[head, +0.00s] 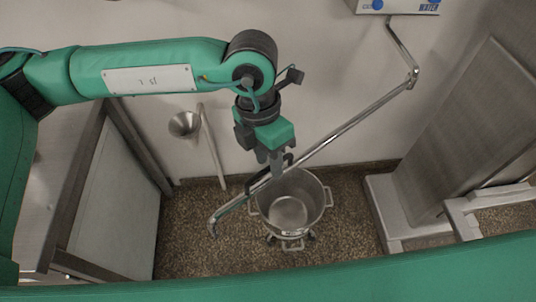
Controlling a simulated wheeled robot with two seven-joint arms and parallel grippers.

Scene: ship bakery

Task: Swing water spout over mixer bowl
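The water spout (345,127) is a long, thin metal pipe. It runs from a jointed arm below the wall unit at upper right down to a bent tip at lower left. The mixer bowl (313,215) is a round steel pot with side handles, standing low on a wheeled base. In this view the pipe crosses the bowl's upper left rim, and its tip shows left of the bowl. My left gripper (272,172) points down at a dark handle-like part on the pipe, above the bowl's upper left. I cannot tell how closely the fingers close on it. My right gripper is not in view.
The wall unit (398,6) with blue knobs is at the top right. A large grey metal machine (466,130) stands at right, and a metal cabinet or table (115,200) at left. A small funnel (184,124) is by the wall. Speckled floor (190,250) is clear left of the bowl.

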